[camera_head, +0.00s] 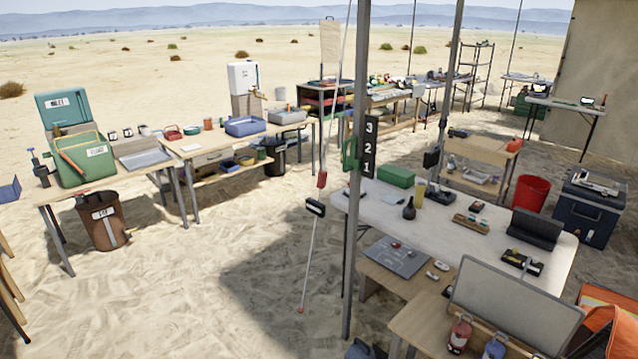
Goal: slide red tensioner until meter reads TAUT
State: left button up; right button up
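A thin guy line (309,260) slants from the top of the picture down to the sand, left of a grey tent pole (355,250). The small red tensioner (322,180) sits on this line at about the height of the white table top. Just below it on the line is a small dark box with a pale display, which looks like the meter (315,207). Its reading is too small to make out. Neither of my grippers is in view, and nothing touches the tensioner.
Open sand (190,285) lies to the left, before the wooden tables (130,172).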

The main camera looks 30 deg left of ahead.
aim_at(321, 182)
jog(key=i+j, duration=1.05)
